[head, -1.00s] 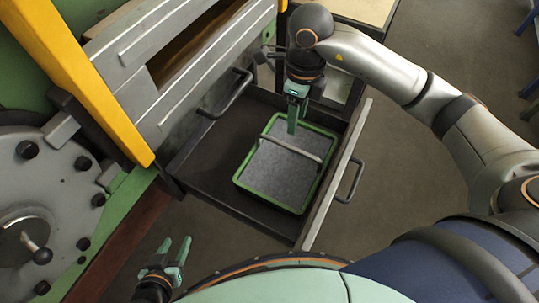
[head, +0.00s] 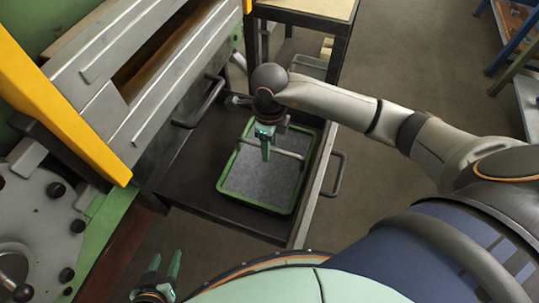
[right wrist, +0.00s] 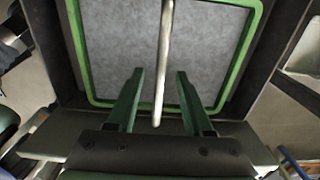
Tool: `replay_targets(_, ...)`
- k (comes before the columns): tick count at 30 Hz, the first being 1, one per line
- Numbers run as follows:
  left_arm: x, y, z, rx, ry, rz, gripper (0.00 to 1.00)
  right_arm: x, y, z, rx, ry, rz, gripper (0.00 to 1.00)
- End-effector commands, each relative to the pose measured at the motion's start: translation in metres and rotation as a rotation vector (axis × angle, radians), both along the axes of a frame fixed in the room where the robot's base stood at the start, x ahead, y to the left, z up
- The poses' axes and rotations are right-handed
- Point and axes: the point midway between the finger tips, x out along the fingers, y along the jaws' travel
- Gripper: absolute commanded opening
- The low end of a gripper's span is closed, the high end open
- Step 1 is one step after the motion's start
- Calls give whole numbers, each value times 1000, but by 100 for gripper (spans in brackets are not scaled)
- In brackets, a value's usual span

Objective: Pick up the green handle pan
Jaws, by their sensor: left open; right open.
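The pan (head: 258,186) is a shallow tray with a green rim, a grey speckled floor and a pale bar handle (head: 284,152) across it. It lies inside the dark open drawer (head: 190,190). My right gripper (head: 266,155) points down over the pan at the handle. In the right wrist view the pan's green rim (right wrist: 82,60) surrounds the grey floor, and the handle (right wrist: 163,70) runs between the open fingers of my right gripper (right wrist: 158,100); contact cannot be told. My left gripper (head: 165,277) is open and empty at the lower left, away from the drawer.
The furnace front with grey panels (head: 150,80) and a yellow post (head: 60,95) stands left of the drawer. The drawer's front edge has a dark pull handle (head: 335,175). A table (head: 310,8) stands behind.

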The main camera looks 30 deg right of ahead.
Motion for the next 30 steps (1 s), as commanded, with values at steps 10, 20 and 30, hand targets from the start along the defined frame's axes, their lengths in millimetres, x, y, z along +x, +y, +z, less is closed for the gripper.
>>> replay_targets(10,2,-1,1,-1,-4,-1,50,0,0,-12,0,-1,1,51)
replay_targets(20,3,-1,1,-1,-4,-1,50,0,0,-12,0,-1,1,16)
replay_targets(30,2,-1,1,-1,-4,-1,50,0,0,-12,0,-1,0,0)
